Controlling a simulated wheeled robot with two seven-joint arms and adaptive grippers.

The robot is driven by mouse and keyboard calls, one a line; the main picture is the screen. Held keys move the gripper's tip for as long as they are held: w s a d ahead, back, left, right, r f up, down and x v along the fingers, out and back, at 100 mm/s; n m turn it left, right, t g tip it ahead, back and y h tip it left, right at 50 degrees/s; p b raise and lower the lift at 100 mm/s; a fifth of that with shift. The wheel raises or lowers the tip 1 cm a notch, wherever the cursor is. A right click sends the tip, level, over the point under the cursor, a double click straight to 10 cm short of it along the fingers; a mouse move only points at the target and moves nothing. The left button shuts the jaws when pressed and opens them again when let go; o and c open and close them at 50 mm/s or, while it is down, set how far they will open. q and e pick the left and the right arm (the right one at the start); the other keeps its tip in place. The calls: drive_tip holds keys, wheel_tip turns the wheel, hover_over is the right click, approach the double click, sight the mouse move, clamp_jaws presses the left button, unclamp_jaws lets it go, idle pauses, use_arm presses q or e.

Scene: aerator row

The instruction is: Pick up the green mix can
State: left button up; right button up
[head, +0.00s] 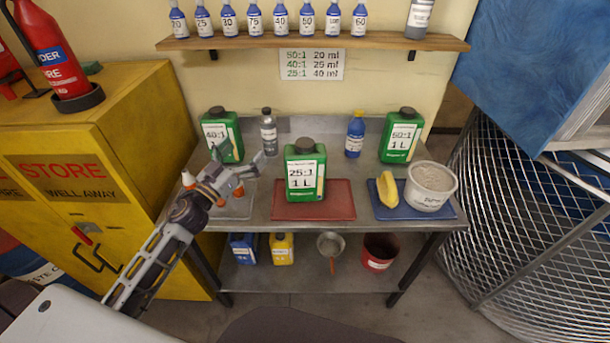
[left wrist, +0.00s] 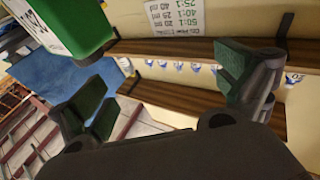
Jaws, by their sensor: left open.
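Three green mix cans with white labels and dark caps stand at the bench. The 25:1 1 L can (head: 306,160) is upright on a red mat (head: 338,200) in the middle. The 40:1 can (head: 222,137) is at the back left, and the 50:1 1 L can (head: 401,137) is at the back right. My left gripper (head: 238,158) is open and empty, left of the middle can and apart from it. In the left wrist view, part of a green can (left wrist: 88,28) shows at the upper left, outside the open fingers (left wrist: 165,92). My right gripper is out of view.
A grey bottle (head: 268,134) and a blue bottle (head: 355,135) stand at the back. A blue mat (head: 385,212) holds a yellow object (head: 387,189) and a white tub (head: 430,187). A shelf (head: 310,41) with bottles hangs above. A yellow cabinet (head: 75,140) stands left.

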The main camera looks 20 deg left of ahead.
use_arm(q)
drive_tip(key=shift+s+d+f+m+g+h, duration=0.45)
drive_tip(key=shift+m+g+h, duration=0.65)
drive_tip(key=shift+g+h, duration=0.25)
drive_tip(key=shift+s+d+f+m+g+h, duration=0.35)
drive_tip(key=shift+s+d+m+g+h, duration=0.15)
drive_tip(key=shift+m+g+h, duration=0.7)
drive_tip(key=shift+s+d+f+m+g+h, duration=0.45)
drive_tip(key=shift+m+g+h, duration=0.55)
drive_tip(key=shift+g+h, duration=0.45)
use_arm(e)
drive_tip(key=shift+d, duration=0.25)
use_arm(q)
drive_tip(key=shift+w+d+r, duration=0.1)
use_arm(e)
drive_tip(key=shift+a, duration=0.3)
use_arm(q)
drive_tip(key=x, duration=0.8)
drive_tip(key=shift+w+p, duration=0.2)
drive_tip(key=shift+p, duration=0.25)
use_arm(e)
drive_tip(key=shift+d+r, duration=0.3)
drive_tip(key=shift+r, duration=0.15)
use_arm(q)
drive_tip(key=shift+d, duration=0.2)
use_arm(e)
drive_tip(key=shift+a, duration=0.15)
